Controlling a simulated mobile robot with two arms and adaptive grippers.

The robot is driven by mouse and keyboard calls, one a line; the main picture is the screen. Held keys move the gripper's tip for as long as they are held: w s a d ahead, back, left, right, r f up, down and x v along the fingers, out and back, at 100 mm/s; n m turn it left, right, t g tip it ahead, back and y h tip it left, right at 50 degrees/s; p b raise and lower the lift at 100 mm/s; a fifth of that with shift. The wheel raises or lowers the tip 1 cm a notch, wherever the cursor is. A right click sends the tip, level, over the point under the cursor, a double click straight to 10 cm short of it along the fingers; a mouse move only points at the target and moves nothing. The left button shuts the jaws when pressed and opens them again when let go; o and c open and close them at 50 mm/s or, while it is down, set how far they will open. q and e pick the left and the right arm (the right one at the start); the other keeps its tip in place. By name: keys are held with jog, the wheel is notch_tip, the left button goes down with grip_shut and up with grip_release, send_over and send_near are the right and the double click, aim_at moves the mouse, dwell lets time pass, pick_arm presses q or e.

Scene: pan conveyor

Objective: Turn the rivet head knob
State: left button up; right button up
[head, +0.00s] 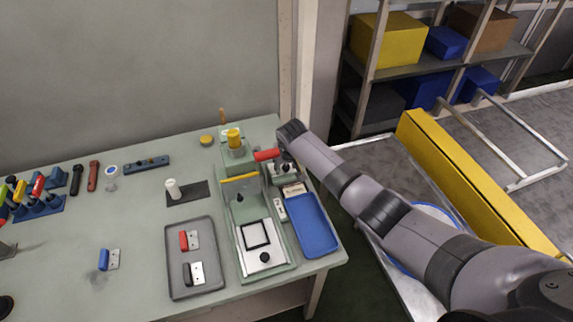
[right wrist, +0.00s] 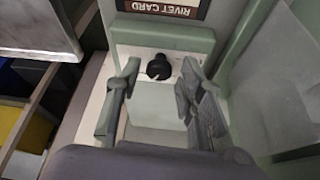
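A small black knob (right wrist: 159,67) stands on a pale plate below a label reading "RIVET CARD" (right wrist: 166,8) in the right wrist view. My right gripper (right wrist: 161,72) is open, with one finger on each side of the knob. A gap shows between each finger and the knob. In the head view my right gripper (head: 285,168) is at the right side of the green press (head: 226,213), beside its red handle (head: 267,155). The knob between the fingers cannot be made out there.
A blue tray (head: 313,226) lies in front of my right gripper. A grey tray (head: 177,282) holds red- and black-handled pieces. Another black knob (head: 264,257) is at the press's front. Shelves (head: 440,62) stand behind right, with a long yellow box (head: 470,185) nearer.

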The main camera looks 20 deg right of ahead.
jog(key=shift+o, duration=0.5)
jog(key=shift+r, duration=0.1)
jog(key=v, duration=1.2)
jog(key=shift+s, duration=0.1)
